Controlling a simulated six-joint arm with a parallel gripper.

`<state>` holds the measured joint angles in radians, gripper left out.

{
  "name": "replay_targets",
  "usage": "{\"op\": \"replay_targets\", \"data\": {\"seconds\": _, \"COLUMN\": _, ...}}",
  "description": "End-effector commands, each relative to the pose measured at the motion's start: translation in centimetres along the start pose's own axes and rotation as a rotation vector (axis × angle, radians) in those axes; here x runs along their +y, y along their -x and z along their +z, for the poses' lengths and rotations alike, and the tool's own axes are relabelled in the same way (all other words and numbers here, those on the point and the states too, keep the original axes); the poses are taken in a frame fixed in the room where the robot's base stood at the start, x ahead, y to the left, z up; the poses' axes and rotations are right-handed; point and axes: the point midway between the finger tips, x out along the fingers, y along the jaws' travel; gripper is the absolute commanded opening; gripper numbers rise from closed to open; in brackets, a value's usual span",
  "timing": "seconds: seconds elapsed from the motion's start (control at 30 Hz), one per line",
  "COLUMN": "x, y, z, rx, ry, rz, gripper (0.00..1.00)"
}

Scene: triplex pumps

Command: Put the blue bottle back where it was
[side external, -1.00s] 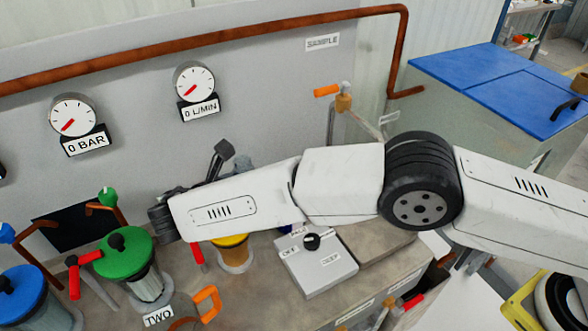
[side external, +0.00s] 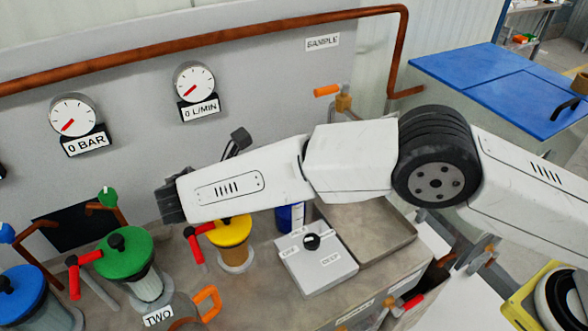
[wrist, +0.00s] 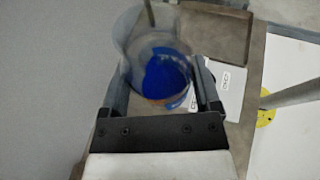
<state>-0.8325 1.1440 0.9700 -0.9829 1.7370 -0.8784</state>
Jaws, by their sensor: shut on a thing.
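The blue bottle (wrist: 167,76) is between the two fingers of my gripper (wrist: 163,88) in the wrist view, and the gripper is shut on it. It looks see-through and pale around a strong blue part. In the side view a blue and white part of the bottle (side external: 290,217) shows just below my arm, behind the grey switch box.
The grey switch box (side external: 318,262) has a black knob. A shallow metal tray (side external: 385,240) lies right of it. A yellow-topped pump (side external: 231,232) and a green-topped pump (side external: 125,252) stand to the left. Orange and red valve handles stick up among the pumps.

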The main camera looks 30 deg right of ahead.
Motion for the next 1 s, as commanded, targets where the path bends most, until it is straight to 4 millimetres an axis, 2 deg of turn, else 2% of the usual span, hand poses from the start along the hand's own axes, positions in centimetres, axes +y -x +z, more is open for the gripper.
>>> {"op": "replay_targets", "data": {"seconds": 0.2, "x": -4.0, "y": -2.4, "z": -1.4, "rx": -0.003, "ry": -0.09, "rz": -0.226, "gripper": 0.08}}
{"op": "replay_targets", "data": {"seconds": 0.4, "x": -8.0, "y": -3.4, "z": -2.3, "rx": -0.003, "ry": -0.19, "rz": -0.461, "gripper": 0.08}}
{"op": "replay_targets", "data": {"seconds": 0.67, "x": -12.2, "y": -3.5, "z": -2.9, "rx": -0.004, "ry": -0.305, "rz": -0.739, "gripper": 0.08}}
{"op": "replay_targets", "data": {"seconds": 1.0, "x": -16.6, "y": -2.5, "z": -3.1, "rx": -0.004, "ry": -0.45, "rz": -1.087, "gripper": 0.08}}
